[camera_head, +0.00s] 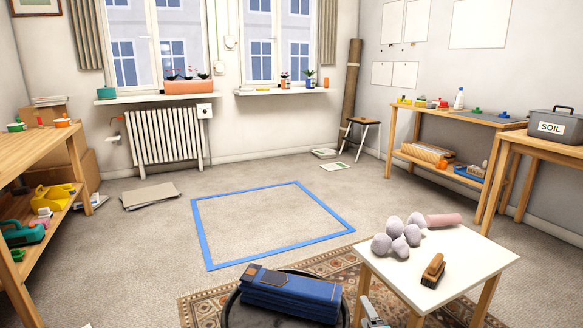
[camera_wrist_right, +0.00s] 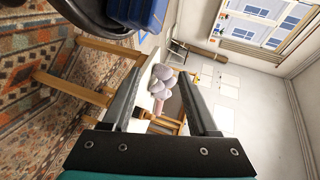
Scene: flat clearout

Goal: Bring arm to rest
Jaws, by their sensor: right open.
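My right gripper (camera_head: 372,312) shows at the bottom edge of the head view, low beside the front-left leg of a small white table (camera_head: 450,262). In the right wrist view my right gripper (camera_wrist_right: 163,70) has its two fingers wide apart with nothing held between them. A lilac lumpy soft thing (camera_head: 398,238) lies on the white table. In the right wrist view this soft thing (camera_wrist_right: 160,80) appears beyond the fingers, apart from them. My left gripper is in neither view.
A brown brush (camera_head: 433,270) lies on the white table. A folded blue bundle (camera_head: 290,292) rests on a dark round seat (camera_head: 255,316) left of my right gripper. A blue outline (camera_head: 272,261) marks bare carpet. Shelves (camera_head: 40,150) and workbenches (camera_head: 460,118) line the sides.

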